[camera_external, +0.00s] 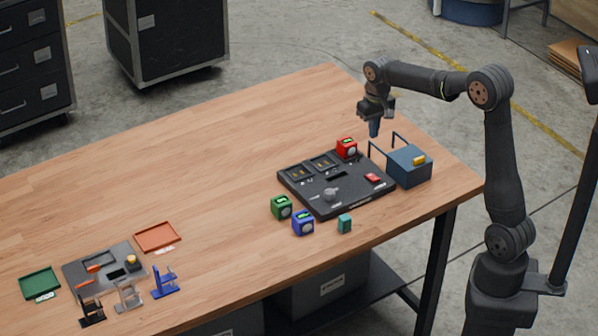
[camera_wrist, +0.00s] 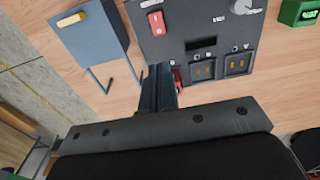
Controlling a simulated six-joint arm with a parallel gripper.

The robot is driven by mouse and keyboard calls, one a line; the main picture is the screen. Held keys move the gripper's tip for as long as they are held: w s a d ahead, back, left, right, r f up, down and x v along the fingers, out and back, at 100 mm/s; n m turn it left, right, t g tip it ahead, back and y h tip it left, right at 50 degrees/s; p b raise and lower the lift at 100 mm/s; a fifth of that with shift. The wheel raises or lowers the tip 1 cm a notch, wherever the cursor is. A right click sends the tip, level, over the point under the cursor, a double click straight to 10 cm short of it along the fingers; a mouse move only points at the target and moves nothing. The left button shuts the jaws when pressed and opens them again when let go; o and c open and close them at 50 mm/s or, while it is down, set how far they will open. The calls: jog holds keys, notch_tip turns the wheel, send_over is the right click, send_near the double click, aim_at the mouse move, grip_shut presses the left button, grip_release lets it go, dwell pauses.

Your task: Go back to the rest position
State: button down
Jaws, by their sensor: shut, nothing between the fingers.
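My gripper (camera_external: 375,128) is shut and empty. It hangs pointing down above the far right part of the table, beyond the black panel (camera_external: 322,201) and near the red cube device (camera_external: 347,147). In the wrist view my gripper's fingers (camera_wrist: 158,84) are together, in front of the edge of the black panel (camera_wrist: 185,20). The red device is mostly hidden behind the fingers there.
A blue box (camera_external: 408,167) with a yellow button and upright prongs stands close to my gripper. Green (camera_external: 281,207), blue (camera_external: 303,222) and teal (camera_external: 345,223) blocks sit in front of the panel. Trays (camera_external: 157,236) and small stands (camera_external: 164,282) are at left. The table's middle is clear.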

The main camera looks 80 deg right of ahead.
jog(key=s+a+r, duration=0.1)
jog(key=s+r, duration=0.1)
jog(key=r, duration=0.6)
jog(key=s+a+r, duration=0.1)
jog(key=a+r, duration=0.1)
jog(key=r, duration=0.6)
jog(key=shift+s+a+r+t+h, duration=0.15)
jog(key=shift+s+a+t+h, duration=0.05)
jog(key=shift+s+t+h, duration=0.2)
jog(key=shift+w, duration=0.1)
dwell(0.3)
